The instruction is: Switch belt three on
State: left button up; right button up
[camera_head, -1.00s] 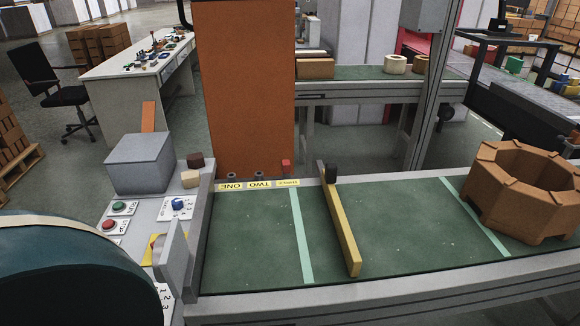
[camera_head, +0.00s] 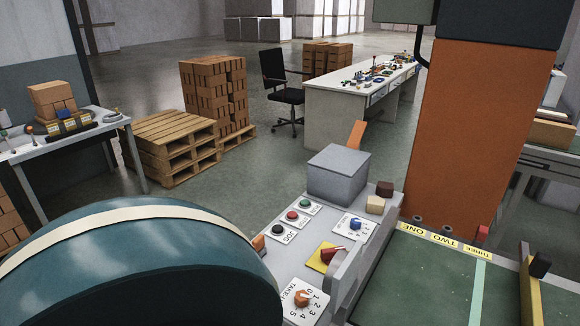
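The control panel (camera_head: 285,262) stands left of the green belt (camera_head: 425,280). It carries a green button (camera_head: 304,203), a red button (camera_head: 292,215), a black button (camera_head: 279,227), a blue knob (camera_head: 355,224), a red knob on a yellow plate (camera_head: 330,255), and an orange knob (camera_head: 303,298) on a numbered dial. Yellow labels read ONE (camera_head: 411,231), TWO (camera_head: 442,240) and THREE (camera_head: 473,249), upside down, along the belt's far edge. Neither of my grippers is in view. Which control runs belt three, I cannot tell.
A large teal rounded body (camera_head: 140,270) with a cream band fills the lower left. A grey box (camera_head: 338,173) and two small blocks sit behind the panel. An orange column (camera_head: 468,135) rises behind the belt. Pallets (camera_head: 172,145), a chair and benches stand farther back.

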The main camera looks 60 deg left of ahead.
aim_at(326, 255)
jog(key=u, duration=1.5)
jog(key=j+u, duration=0.2)
